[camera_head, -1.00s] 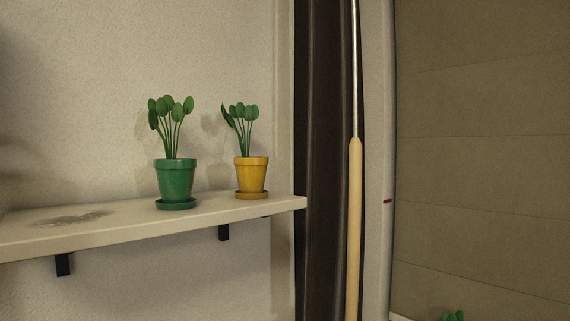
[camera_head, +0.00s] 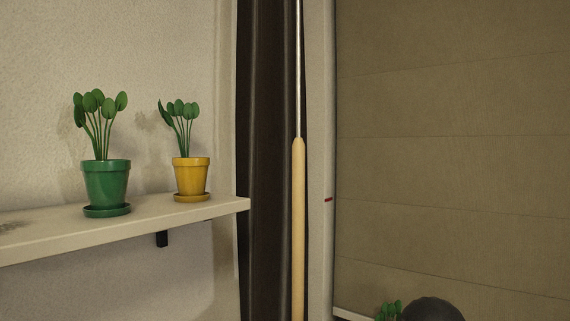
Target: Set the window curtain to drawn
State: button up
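A dark brown curtain (camera_head: 262,150) hangs gathered in a narrow vertical strip, left of the white frame strip. In front of it hangs a draw wand with a thin metal rod (camera_head: 299,70) and a pale wooden handle (camera_head: 299,225), upright. The handle's lower end is out of view. To the right, a wide tan surface (camera_head: 450,150) with faint horizontal lines is uncovered by the dark curtain; I cannot tell whether it is a blind or a wall. My gripper is not in view.
A shelf (camera_head: 130,232) at left ends close to the curtain. It bears a green potted plant (camera_head: 106,182) and a yellow potted plant (camera_head: 191,176). A small red mark (camera_head: 328,199) is on the frame strip. More leaves (camera_head: 388,310) and a dark rounded shape (camera_head: 432,309) show at bottom right.

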aim_at(294, 255)
jog(key=u, duration=0.35)
jog(key=k, duration=0.95)
jog(key=z, duration=0.25)
